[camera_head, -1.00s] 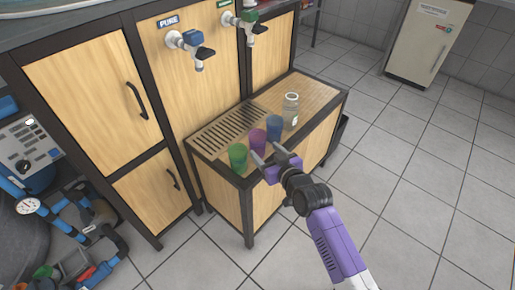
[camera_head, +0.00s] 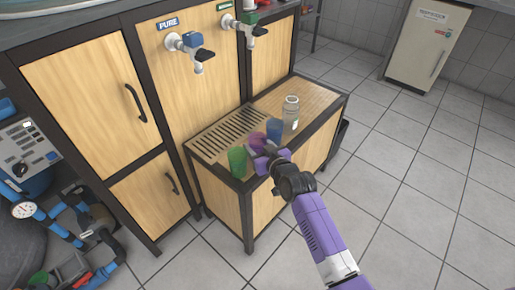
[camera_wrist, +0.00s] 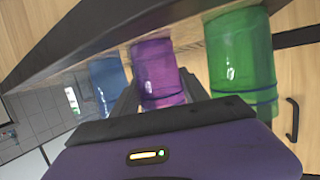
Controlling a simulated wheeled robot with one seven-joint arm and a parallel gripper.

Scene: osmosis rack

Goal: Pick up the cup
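Three translucent cups stand in a row on the low bench's top: a green cup (camera_head: 237,161), a purple cup (camera_head: 257,141) and a blue cup (camera_head: 274,128). My gripper (camera_head: 262,150) is at the front of the purple cup and partly hides it and the blue cup. In the wrist view, the purple cup (camera_wrist: 157,72) is in the middle, between the two dark fingers, which look apart. The blue cup (camera_wrist: 107,84) is on the left there and the green cup (camera_wrist: 243,60) on the right. Contact with the purple cup cannot be made out.
A clear jar (camera_head: 290,113) stands behind the blue cup. The bench (camera_head: 317,93) has a slatted drain (camera_head: 228,132) beside the cups. Two taps (camera_head: 188,43) hang above from a wooden cabinet (camera_head: 90,95).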

